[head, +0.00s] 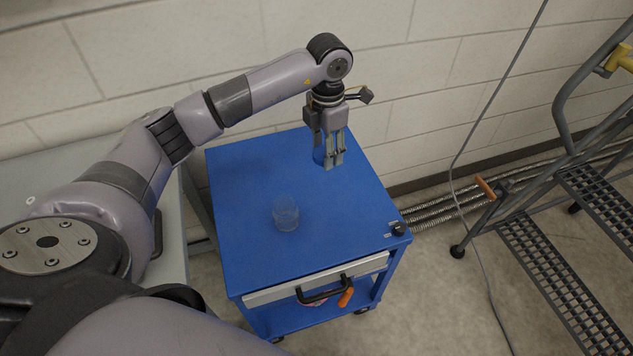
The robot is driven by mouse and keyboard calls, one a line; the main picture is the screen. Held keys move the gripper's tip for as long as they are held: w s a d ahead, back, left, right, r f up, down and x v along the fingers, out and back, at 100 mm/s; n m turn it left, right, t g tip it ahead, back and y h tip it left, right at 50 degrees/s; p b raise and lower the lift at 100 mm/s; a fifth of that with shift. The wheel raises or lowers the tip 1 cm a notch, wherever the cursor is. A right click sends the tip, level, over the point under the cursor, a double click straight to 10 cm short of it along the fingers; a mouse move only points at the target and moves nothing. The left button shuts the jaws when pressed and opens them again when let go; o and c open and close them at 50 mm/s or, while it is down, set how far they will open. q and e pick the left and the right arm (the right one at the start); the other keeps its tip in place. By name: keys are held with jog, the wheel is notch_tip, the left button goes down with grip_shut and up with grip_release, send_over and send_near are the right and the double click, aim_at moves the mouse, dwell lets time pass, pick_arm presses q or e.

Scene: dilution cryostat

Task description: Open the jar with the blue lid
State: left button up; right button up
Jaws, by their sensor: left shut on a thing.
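A clear glass jar (286,214) stands upright on the blue top of a cart, near its middle. I see no lid on the jar. My left gripper (331,160) points down above the back right part of the cart top, behind and to the right of the jar and apart from it. It is shut on a blue lid (319,151), which shows as a rounded blue edge beside the fingers. The fingers and the blue surface behind hide part of the lid's outline. My right gripper is not in view.
The blue cart (240,220) has free room around the jar. A drawer with a black handle (325,292) is at the front. A grey ladder (545,250) stands at the right, and a wall is behind.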

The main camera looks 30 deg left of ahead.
aim_at(324, 197)
pick_arm(q)
notch_tip(324, 197, down, 14)
jog(key=shift+f+p, duration=0.2)
jog(key=shift+p, duration=0.25)
jog(key=shift+f, duration=0.3)
jog(key=shift+f, duration=0.2)
jog(key=o, duration=1.3)
